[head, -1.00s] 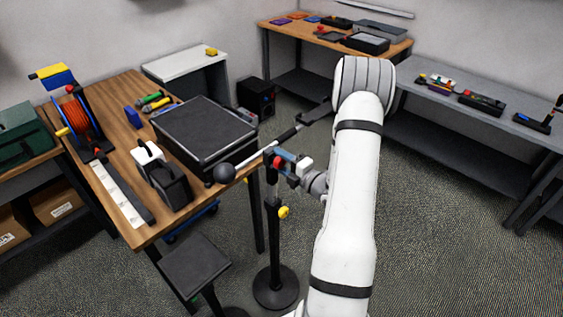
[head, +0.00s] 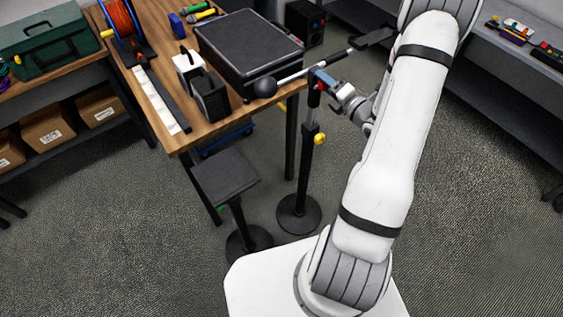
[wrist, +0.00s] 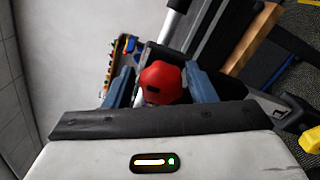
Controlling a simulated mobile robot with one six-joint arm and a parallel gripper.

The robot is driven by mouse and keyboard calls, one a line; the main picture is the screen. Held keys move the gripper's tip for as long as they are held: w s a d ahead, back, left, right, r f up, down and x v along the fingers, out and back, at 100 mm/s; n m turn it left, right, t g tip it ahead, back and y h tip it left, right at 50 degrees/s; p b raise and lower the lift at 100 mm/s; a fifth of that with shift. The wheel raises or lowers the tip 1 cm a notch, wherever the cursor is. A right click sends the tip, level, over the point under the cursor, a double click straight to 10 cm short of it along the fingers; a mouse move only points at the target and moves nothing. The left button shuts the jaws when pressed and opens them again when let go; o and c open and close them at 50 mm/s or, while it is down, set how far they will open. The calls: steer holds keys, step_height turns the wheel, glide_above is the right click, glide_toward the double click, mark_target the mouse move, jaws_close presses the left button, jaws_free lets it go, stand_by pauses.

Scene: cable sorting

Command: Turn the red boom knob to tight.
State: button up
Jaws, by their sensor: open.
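The red boom knob (wrist: 162,82) shows in the middle of the wrist view, with a dark mark on its face. My gripper (wrist: 160,76) is open, with one blue-grey finger on each side of the knob. I cannot tell whether the fingers touch it. In the head view my gripper (head: 320,80) is at the top of the black stand (head: 306,160), where a little red of the knob shows; most of the knob is hidden. The boom (head: 325,65) is a pale rod slanting up to the right, with a black ball (head: 265,87) at its lower end.
A wooden table (head: 215,128) with a black case (head: 250,45) stands left of the stand. A yellow knob (head: 320,139) is lower on the stand. A black stool (head: 225,173) is in front of the table. Open carpet lies at the lower left.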

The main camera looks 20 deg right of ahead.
steer(key=n+b, duration=0.1)
steer(key=n, duration=0.1)
steer(key=n+b, duration=0.1)
steer(key=n, duration=0.1)
steer(key=shift+w+d+f, duration=0.1)
steer(key=shift+f, duration=0.2)
steer(key=n+b, duration=0.1)
steer(key=n, duration=0.1)
steer(key=shift+r+n, duration=0.15)
steer(key=shift+n, duration=0.15)
steer(key=n+b, duration=0.1)
steer(key=n, duration=0.2)
steer(key=n+b, duration=0.1)
steer(key=n, duration=0.2)
steer(key=shift+a+r+b, duration=0.1)
steer(key=shift+a+b, duration=0.1)
steer(key=shift+b, duration=0.15)
steer(key=b+v, duration=0.2)
steer(key=v, duration=0.6)
steer(key=s+a+r+n+g+y, duration=0.1)
steer(key=s+a+n+g+y, duration=0.2)
steer(key=a+n+g+y, duration=0.85)
steer(key=s+a+f+n+g+h+b, duration=0.1)
steer(key=s+a+n+g+h, duration=0.4)
steer(key=s+a+n+h, duration=0.5)
steer(key=shift+s+a+f+n+b, duration=0.5)
steer(key=shift+s+a, duration=0.25)
steer(key=shift+s, duration=0.2)
steer(key=shift+s+r+h, duration=0.1)
steer(key=shift+h, duration=0.15)
